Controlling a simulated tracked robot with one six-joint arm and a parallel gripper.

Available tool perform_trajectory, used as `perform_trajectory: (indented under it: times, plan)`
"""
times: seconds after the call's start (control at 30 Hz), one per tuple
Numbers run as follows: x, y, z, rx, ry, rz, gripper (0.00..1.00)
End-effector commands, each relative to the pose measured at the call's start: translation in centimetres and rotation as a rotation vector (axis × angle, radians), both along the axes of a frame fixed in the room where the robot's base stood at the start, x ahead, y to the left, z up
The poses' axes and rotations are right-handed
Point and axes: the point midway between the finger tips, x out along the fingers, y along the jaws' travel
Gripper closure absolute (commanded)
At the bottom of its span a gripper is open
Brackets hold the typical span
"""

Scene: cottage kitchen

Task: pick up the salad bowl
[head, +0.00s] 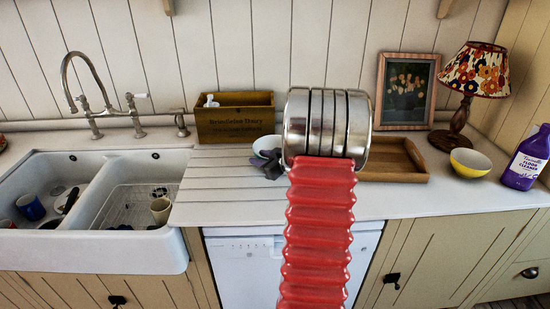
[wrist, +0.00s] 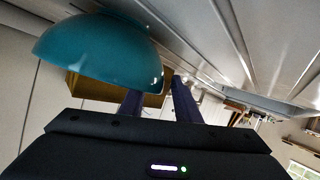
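A bowl (head: 267,142), probably the salad bowl, stands on the worktop, left of my arm and partly hidden by it. In the wrist view it is a teal bowl (wrist: 100,52) at the upper left, seen upside down in a tilted picture. My gripper (head: 262,165) shows dark in front of the bowl in the head view. In the wrist view my gripper's two fingers (wrist: 157,92) are apart, with nothing seen held between them. The left finger's tip is close to the bowl's rim; I cannot tell whether it touches.
A wooden box (head: 235,122) stands behind the bowl. A wooden tray (head: 415,175) lies to the right, then a yellow bowl (head: 470,164), a lamp (head: 478,72) and a purple bottle (head: 525,162). A double sink (head: 135,250) is at the left. The ribbed drainer (head: 215,180) is clear.

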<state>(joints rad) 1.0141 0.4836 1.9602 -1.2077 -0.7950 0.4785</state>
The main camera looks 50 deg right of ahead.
Motion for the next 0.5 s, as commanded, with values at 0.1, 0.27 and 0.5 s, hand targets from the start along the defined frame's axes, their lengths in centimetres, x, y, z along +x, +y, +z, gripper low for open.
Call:
perform_trajectory:
  times: [0.1,0.27,0.5]
  plan:
    - [-0.02,0.00,0.00,0.000,0.000,0.000,0.70]
    - [-0.03,0.01,-0.01,0.000,0.000,0.000,0.70]
    - [-0.04,0.02,-0.01,0.000,0.001,0.000,0.75]
